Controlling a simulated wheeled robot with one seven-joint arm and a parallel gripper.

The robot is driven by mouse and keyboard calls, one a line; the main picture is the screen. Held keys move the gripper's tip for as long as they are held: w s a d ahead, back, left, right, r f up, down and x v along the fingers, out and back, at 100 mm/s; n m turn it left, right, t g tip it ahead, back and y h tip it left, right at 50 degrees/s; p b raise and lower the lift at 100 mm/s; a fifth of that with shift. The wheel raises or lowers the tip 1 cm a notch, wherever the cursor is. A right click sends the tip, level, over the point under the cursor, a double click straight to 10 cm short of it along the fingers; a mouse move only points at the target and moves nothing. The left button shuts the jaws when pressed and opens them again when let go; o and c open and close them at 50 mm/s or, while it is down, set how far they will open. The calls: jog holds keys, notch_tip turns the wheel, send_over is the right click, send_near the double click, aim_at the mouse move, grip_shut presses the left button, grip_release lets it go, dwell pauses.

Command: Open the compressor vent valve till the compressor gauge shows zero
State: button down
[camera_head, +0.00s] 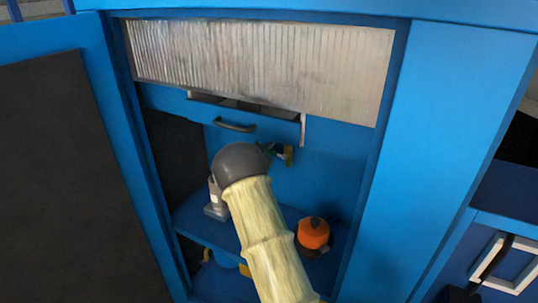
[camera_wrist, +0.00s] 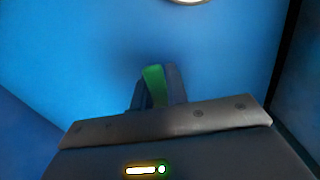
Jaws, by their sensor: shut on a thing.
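A green handle (camera_wrist: 153,82) stands between the fingers of my gripper (camera_wrist: 155,92) in the wrist view, against a blue wall. My gripper is shut on it. I take it for the vent valve's handle, but its body is hidden by my fingers. In the head view my gripper (camera_head: 274,152) is at the blue back wall, below the drawer, mostly hidden behind my arm. A small brass-coloured part (camera_head: 288,154) shows beside it. A pale round rim (camera_wrist: 188,1) is cut off at the top of the wrist view. It may be a gauge; no needle or reading shows.
A blue cabinet (camera_head: 450,130) encloses the space, with an open door (camera_head: 60,170) at left. A drawer with a dark handle (camera_head: 235,126) is above my gripper. An orange pot-like object (camera_head: 313,233) and a grey object (camera_head: 215,205) stand on the shelf below.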

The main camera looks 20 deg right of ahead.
jog(key=s+r+m+b, duration=0.1)
jog(key=m+b, duration=0.3)
jog(key=b, duration=0.3)
jog(key=s+d+r+m+b, duration=0.1)
jog(key=r+m+b, duration=0.1)
jog(key=m+b, duration=0.2)
jog(key=s+d+r+m+b, duration=0.1)
jog(key=m+b, duration=0.3)
jog(key=b, duration=0.5)
jog(key=shift+d+r+b, duration=0.15)
jog(key=shift+r+b, duration=0.1)
jog(key=shift+b, duration=0.15)
jog(key=c, duration=1.5)
grip_release()
jog(key=shift+o, duration=0.6)
jog(key=shift+r, duration=0.15)
jog(key=shift+s, duration=0.1)
